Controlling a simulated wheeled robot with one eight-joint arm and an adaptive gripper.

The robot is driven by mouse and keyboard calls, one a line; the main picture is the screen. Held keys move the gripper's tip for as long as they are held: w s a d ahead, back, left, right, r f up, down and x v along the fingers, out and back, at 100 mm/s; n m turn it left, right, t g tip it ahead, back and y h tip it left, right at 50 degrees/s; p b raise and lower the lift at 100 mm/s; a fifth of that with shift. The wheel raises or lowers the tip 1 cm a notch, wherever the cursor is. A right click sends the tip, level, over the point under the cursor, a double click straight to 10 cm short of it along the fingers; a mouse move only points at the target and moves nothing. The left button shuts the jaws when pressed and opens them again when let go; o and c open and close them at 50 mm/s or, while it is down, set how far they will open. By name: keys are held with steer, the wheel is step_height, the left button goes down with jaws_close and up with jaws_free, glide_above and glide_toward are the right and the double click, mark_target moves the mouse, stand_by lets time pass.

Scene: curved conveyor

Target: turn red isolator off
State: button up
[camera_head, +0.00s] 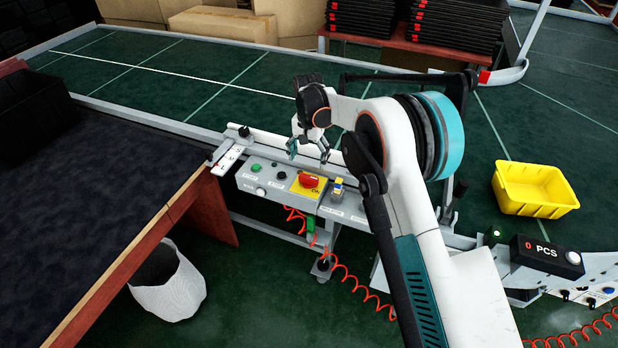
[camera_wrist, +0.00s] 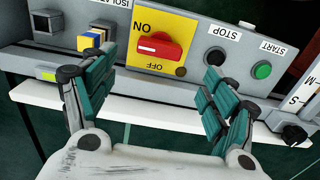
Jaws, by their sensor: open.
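The red isolator (camera_head: 308,181) is a rotary knob on a yellow plate marked ON and OFF, on the front of the grey control panel (camera_head: 262,189). In the wrist view the red isolator (camera_wrist: 160,46) lies with its handle roughly sideways, a pale mark near its left end. ON reads upside down above it and OFF below it. My gripper (camera_head: 308,152) is open and empty, just above and behind the knob in the head view. In the wrist view my gripper (camera_wrist: 158,70) has one finger on each side of the knob, apart from it.
Beside the isolator are a green START button (camera_wrist: 262,70), a black STOP button (camera_wrist: 214,56) and a blue-and-yellow part (camera_wrist: 95,39). A dark-topped table (camera_head: 100,200) stands left, with a white bin (camera_head: 170,290) below. A yellow crate (camera_head: 535,190) is right. A red coiled cable (camera_head: 350,280) hangs below.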

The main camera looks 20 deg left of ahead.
mark_target(309, 176)
step_height(309, 176, down, 9)
steer(key=shift+f+b, duration=0.1)
steer(key=shift+b, duration=1.05)
steer(key=c, duration=1.1)
